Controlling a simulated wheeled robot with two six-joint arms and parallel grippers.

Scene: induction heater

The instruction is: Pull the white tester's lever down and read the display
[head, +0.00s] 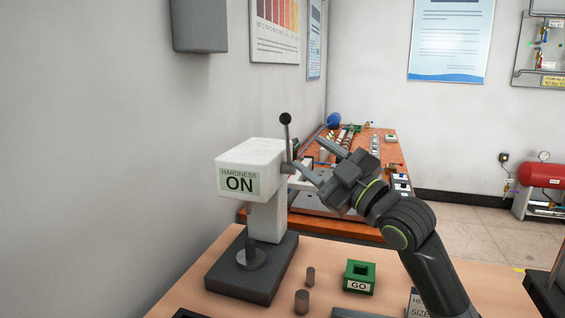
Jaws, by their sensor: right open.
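The white tester (249,166) stands on a dark base at the left of the near table. Its display (239,183) reads "HARDNESS ON". Its lever (287,133) stands nearly upright on the right side of the head, with a dark ball knob on top. My right gripper (313,158) is open, its two fingers pointing left towards the tester, just right of the lever. One finger is above the other and nothing is between them. I cannot tell whether the lower finger touches the lever's hub. My left gripper is out of view.
On the near table (235,304), two small dark cylinders (302,301) stand right of the tester's base. A green box marked GO (360,276) is near my right arm. A second cluttered table (384,155) lies behind. A grey wall closes the left side.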

